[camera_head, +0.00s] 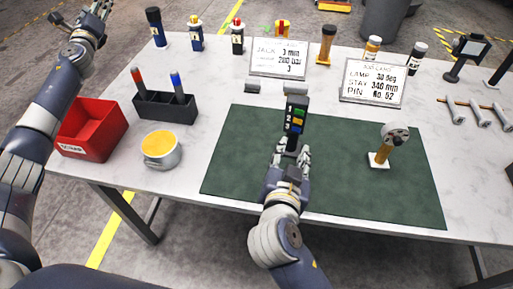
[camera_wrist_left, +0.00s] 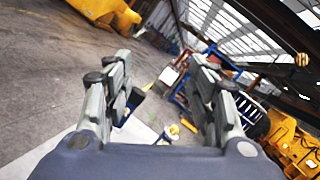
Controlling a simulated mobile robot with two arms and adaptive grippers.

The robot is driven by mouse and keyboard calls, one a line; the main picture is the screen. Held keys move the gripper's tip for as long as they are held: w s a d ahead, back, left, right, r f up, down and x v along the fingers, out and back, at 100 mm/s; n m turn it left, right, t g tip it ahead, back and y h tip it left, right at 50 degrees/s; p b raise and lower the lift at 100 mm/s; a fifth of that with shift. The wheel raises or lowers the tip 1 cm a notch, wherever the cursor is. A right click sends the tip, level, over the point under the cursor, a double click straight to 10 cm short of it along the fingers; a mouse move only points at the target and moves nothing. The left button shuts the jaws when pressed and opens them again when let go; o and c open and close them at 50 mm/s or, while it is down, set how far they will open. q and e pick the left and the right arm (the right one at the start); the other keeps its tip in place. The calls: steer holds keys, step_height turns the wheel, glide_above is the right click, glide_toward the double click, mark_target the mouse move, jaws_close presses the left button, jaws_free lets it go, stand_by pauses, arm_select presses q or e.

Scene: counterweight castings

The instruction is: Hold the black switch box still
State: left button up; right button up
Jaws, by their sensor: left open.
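The black switch box (camera_head: 294,116) stands upright at the back of the green mat (camera_head: 235,165), with green, yellow and blue switches beside numbers 1 to 3. My right gripper (camera_head: 291,156) is at its lower end, with a finger on either side of the narrow dark lower part. I cannot tell whether the fingers touch it. My left gripper (camera_head: 101,8) is raised at the top left, far from the box. In the left wrist view it (camera_wrist_left: 165,90) is open and empty, with its fingers well apart.
A tool on a small stand (camera_head: 381,157) is on the mat's right. Two signs (camera_head: 279,58) (camera_head: 373,83) stand behind the mat. A red bin (camera_head: 90,128), a black pen holder (camera_head: 165,106) and a yellow-filled cup (camera_head: 161,150) are on the left. The front mat is mostly clear.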

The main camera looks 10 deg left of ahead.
mark_target(291, 137)
arm_select(q)
steer(key=w+d+f+m+h, duration=0.1)
steer(key=d+f+m+h, duration=0.2)
steer(key=d, duration=0.7)
steer(key=d+f+h, duration=0.2)
steer(key=d+h, duration=0.3)
steer(key=d, duration=0.6)
steer(key=s+d+f+m+h, duration=0.1)
steer(key=s+d+m+h, duration=0.2)
steer(key=d, duration=0.6)
steer(key=s+d+h, duration=0.3)
steer(key=d+h, duration=0.2)
steer(key=d, duration=0.4)
steer(key=s+d+f+m+g+h, duration=0.2)
steer(key=s+d+f+m+h, duration=0.25)
steer(key=s+d, duration=0.2)
steer(key=s+d+f+m+g, duration=0.2)
steer(key=s+f+m, duration=0.1)
steer(key=f, duration=0.2)
steer(key=s+d+f+m+g+h, duration=0.1)
steer(key=s+f+m+g, duration=0.1)
steer(key=f, duration=0.4)
steer(key=s+d+f+m+g, duration=0.2)
steer(key=s+f+m, duration=0.2)
steer(key=f+m, duration=0.2)
steer(key=shift+s+d+f+g, duration=0.1)
steer(key=shift+d+f+g, duration=0.1)
steer(key=shift+d+g, duration=0.2)
steer(key=x, duration=1)
steer(key=shift+d, duration=0.25)
